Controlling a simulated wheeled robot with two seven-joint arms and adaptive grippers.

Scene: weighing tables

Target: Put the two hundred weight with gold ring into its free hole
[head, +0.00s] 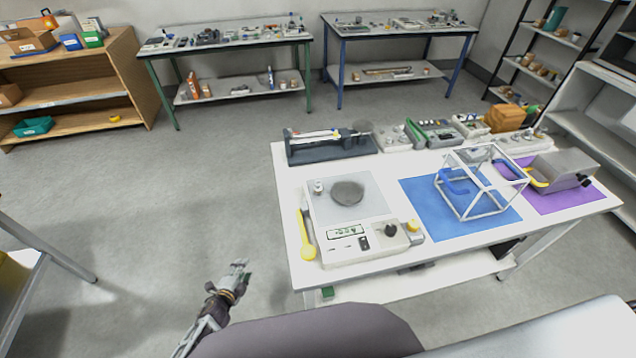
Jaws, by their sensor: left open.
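My left gripper (240,268) is open and empty over the floor, left of the white weighing table (290,215). A small metal weight (318,187) stands on the back left of the electronic scale (330,252), beside a dark round pan (347,193). I cannot make out a gold ring or a marking on it. Weight holders, including a pale block (392,138) with small knobs, stand along the table's back edge. Their holes are too small to tell which is free. My right gripper is out of view.
A yellow spoon-like tool (307,250) lies left of the scale. A white wire frame (470,215) stands on a blue mat (420,200). A grey box (565,168) sits on a purple mat (570,200). Open floor lies left of the table.

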